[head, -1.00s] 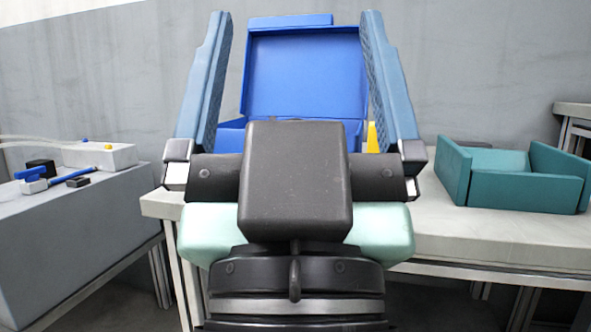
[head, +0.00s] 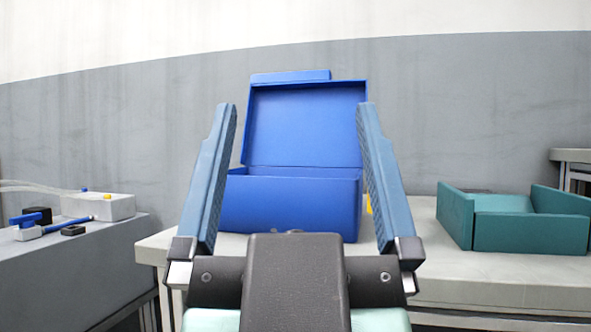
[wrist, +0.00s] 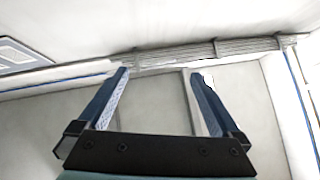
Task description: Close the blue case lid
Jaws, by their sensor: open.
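The blue case (head: 290,208) stands on the pale table straight ahead in the head view. Its lid (head: 305,125) is raised upright at the back, with its inner side facing me. My gripper (head: 292,108) is open and empty. Its two blue fingers point up and frame the case on the left and right, and they appear in front of it, nearer to me. The wrist view shows the same open fingers (wrist: 160,75) against pale wall and ceiling, with no case in sight. The inside of the case is hidden behind its front wall.
A teal open tray (head: 530,232) sits on the table (head: 450,275) at the right. A small yellow thing (head: 369,204) shows beside the case. At left, a grey bench (head: 70,265) holds a white box (head: 105,206) and small blue and black items.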

